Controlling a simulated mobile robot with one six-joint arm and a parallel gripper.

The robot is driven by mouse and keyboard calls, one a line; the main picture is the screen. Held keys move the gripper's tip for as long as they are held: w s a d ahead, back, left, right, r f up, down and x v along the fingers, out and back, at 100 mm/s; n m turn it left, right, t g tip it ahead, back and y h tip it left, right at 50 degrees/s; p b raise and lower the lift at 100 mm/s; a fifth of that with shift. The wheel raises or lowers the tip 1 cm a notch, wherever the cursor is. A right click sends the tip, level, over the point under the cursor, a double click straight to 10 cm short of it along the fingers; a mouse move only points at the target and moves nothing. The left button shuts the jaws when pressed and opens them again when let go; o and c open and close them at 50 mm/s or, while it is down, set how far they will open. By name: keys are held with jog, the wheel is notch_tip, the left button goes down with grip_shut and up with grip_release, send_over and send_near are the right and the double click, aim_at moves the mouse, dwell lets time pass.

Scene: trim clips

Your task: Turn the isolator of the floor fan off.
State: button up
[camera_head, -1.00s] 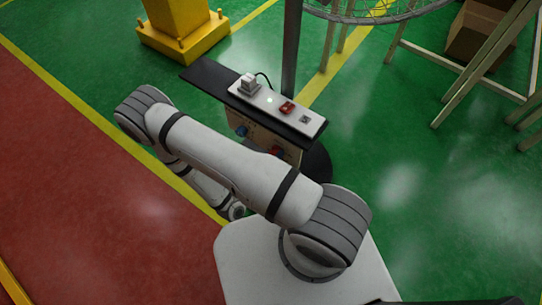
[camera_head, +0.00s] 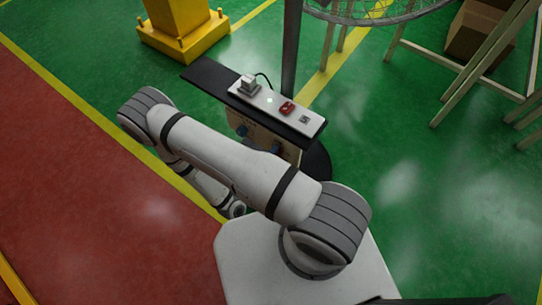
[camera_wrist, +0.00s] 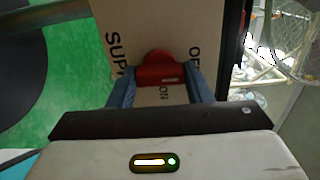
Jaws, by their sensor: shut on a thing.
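In the head view the blue fingertips (camera_head: 257,140) are at the panel under a black shelf, and my arm hides part of the panel. The fan's pole (camera_head: 291,50) and wire guard (camera_head: 385,12) stand behind.
A yellow post base (camera_head: 180,42) stands behind left. Wooden trestles (camera_head: 455,68) and a cardboard box (camera_head: 477,35) are at right.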

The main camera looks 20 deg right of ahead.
jog(key=shift+d+n, duration=0.1)
jog(key=shift+n, duration=0.2)
jog(key=o, duration=1)
jog(key=shift+p+v, duration=0.3)
jog(key=shift+v, duration=3.65)
